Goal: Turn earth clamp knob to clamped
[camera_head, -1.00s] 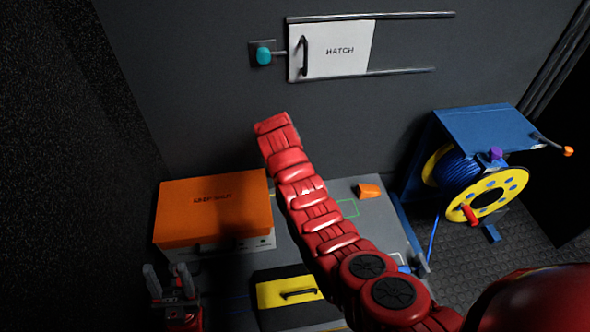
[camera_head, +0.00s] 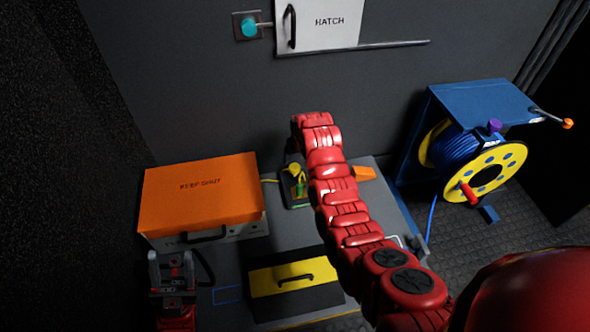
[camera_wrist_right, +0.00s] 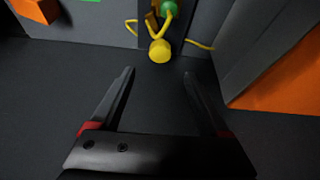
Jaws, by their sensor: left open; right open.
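A round yellow knob (camera_head: 294,169) stands beside a green part (camera_head: 299,189) on a small dark plate at the back of the grey bench, just left of my right arm. In the right wrist view the yellow knob (camera_wrist_right: 159,50) lies just beyond and between the fingertips of my right gripper (camera_wrist_right: 158,74), which is open, empty and apart from it. A yellow cable runs by the knob. My right gripper is hidden behind its arm in the head view. My left gripper (camera_head: 171,258) is open and empty, in front of the orange-lidded box (camera_head: 200,195).
A yellow-fronted drawer (camera_head: 282,279) is at the bench front. An orange block (camera_head: 363,173) lies right of my right arm. A blue cable reel (camera_head: 470,165) stands on the right. A white hatch (camera_head: 330,30) and teal knob (camera_head: 249,27) are on the wall.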

